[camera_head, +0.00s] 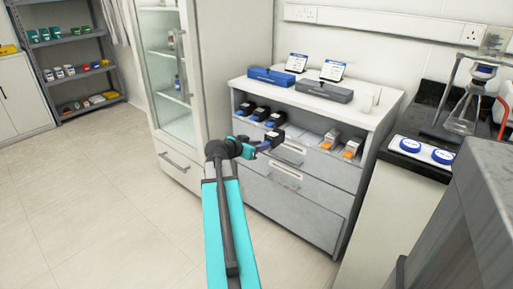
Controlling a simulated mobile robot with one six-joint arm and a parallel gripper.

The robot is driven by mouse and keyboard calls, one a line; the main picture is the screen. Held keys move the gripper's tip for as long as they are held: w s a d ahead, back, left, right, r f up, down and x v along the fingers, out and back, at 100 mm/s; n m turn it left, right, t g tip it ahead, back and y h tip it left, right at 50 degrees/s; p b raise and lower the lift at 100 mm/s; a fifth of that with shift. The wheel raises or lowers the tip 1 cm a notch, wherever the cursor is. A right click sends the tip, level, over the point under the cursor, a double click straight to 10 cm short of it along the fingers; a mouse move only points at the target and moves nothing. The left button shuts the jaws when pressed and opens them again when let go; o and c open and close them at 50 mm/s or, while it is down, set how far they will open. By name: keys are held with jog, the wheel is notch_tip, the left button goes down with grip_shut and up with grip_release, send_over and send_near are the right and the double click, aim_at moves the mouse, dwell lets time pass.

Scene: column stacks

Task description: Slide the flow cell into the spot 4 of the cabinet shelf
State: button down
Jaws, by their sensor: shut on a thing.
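The cabinet (312,180) is grey-white, with an open shelf below its top. On the shelf's left side stand several dark items with blue parts, which look like flow cells (261,113). My gripper (266,143) is shut on a dark piece with some blue, seemingly the flow cell (275,136). It holds this piece in front of the shelf opening, just below and in front of the rightmost dark item. The gripper and arm hide part of the shelf's front edge, and I cannot read any spot numbers.
Two orange-and-grey items (330,139) stand at the shelf's right, with an open stretch left of them. Blue and grey boxes (325,90) lie on the cabinet top. A glass-door cabinet (165,75) stands left, and a dark counter (425,140) right. The floor at left is clear.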

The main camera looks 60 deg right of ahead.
aim_at(281, 131)
jog(key=shift+s+d+r+p, duration=0.1)
jog(key=shift+s+d+p, duration=0.5)
jog(key=shift+d+p, duration=1.2)
jog(key=shift+s+d+f+p, duration=0.1)
jog(key=shift+s+d+p, duration=0.55)
jog(key=shift+d, duration=2.25)
jog(key=shift+s+d+r+p, duration=0.1)
jog(key=shift+s+d+p, duration=0.5)
jog(key=shift+d+p, duration=1.2)
jog(key=shift+d+b, duration=0.6)
jog(key=shift+d, duration=0.1)
jog(key=shift+f+b, duration=0.3)
jog(key=shift+b, duration=0.3)
jog(key=shift+a, duration=0.1)
jog(key=c, duration=1.4)
grip_release()
jog(key=shift+a, duration=0.15)
